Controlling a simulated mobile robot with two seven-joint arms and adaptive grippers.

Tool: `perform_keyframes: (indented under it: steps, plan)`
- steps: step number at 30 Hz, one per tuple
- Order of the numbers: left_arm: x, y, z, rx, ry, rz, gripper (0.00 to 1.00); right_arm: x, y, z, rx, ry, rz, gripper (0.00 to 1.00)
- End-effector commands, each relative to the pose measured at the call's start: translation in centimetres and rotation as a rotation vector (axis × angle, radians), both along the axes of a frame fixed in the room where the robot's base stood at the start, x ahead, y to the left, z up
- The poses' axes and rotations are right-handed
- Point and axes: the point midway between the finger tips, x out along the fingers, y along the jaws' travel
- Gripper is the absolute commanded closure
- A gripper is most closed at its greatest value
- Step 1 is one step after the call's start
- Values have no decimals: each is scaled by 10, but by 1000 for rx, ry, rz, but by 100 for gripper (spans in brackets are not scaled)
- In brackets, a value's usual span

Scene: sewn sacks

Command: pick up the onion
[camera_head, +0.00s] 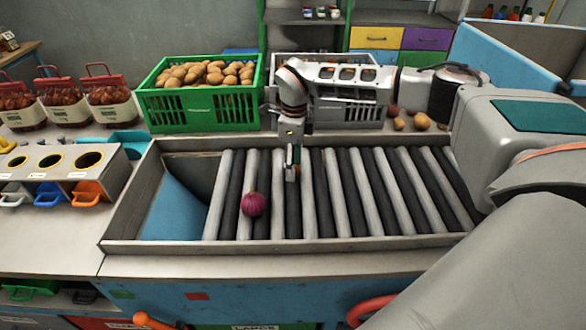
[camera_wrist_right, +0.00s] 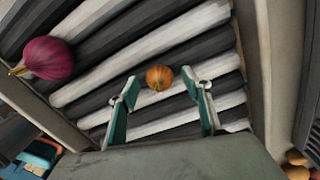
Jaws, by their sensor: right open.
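A red-purple onion (camera_head: 254,204) sits on the striped rollers, left of my right gripper (camera_head: 292,165) in the head view. It also shows at the upper left of the right wrist view (camera_wrist_right: 48,58). A smaller orange-brown round onion (camera_wrist_right: 159,77) lies on the rollers just beyond and between my right fingertips (camera_wrist_right: 161,90) in the right wrist view. It does not show in the head view, where my gripper seems to cover it. My right gripper is open and empty, pointing down over the rollers. My left gripper is not in view.
The roller bed has a raised metal rim (camera_head: 290,245). A green crate of potatoes (camera_head: 200,115) and a grey crate (camera_head: 350,115) stand behind it. Several filled sacks (camera_head: 108,110) stand at left. Loose potatoes (camera_head: 421,121) lie at back right. A holed bin unit (camera_head: 55,165) is at left.

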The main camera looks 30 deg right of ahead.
Motion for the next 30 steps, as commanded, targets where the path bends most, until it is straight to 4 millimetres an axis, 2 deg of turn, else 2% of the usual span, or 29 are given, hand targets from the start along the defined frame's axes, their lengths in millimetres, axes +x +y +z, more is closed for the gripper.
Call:
perform_keyframes:
  steps: [3,9,10,14,25,30]
  plan:
    - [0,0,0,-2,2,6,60,0,0,-7,1,-1,0,51]
    - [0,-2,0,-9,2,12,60,0,0,-8,0,-1,0,51]
    - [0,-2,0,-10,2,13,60,0,0,-8,0,-1,0,54]
    - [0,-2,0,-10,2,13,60,0,0,-8,0,-1,0,88]
    - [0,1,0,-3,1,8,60,0,0,-7,0,-1,0,89]
    - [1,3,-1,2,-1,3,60,1,0,3,0,-3,0,89]
